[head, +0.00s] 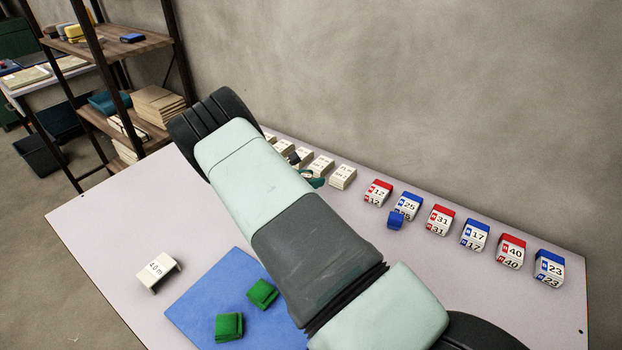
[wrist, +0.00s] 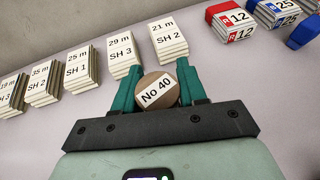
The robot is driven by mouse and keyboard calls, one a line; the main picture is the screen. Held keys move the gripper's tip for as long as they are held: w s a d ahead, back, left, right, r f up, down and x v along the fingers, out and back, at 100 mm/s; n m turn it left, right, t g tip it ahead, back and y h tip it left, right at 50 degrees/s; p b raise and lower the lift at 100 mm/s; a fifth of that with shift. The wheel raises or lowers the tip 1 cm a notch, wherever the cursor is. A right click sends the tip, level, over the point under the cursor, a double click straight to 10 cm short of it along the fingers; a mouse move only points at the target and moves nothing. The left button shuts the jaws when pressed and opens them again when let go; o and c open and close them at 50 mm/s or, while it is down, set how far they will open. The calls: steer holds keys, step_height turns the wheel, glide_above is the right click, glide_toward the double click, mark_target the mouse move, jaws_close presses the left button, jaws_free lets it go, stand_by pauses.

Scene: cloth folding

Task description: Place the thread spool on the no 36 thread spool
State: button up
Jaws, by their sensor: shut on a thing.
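In the wrist view my gripper (wrist: 157,76) has two teal fingers shut around a round brown spool with a white label reading "No 40" (wrist: 157,92). The spool sits between the fingers, with its label facing the camera. In the head view my arm covers most of the gripper, and only a teal part (head: 314,181) shows near the back row of cream stacks; the spool cannot be made out there. No spool with a readable "36" label is seen in either view.
Cream stacks labelled in metres (wrist: 170,40) line the table's back edge, just beyond my gripper. Red and blue numbered blocks (head: 440,220) continue to the right, with a small blue piece (head: 396,220) before them. Green pieces (head: 229,326) lie on a blue mat (head: 205,295).

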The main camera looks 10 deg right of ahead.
steer(key=o, duration=1)
steer(key=shift+o, duration=0.2)
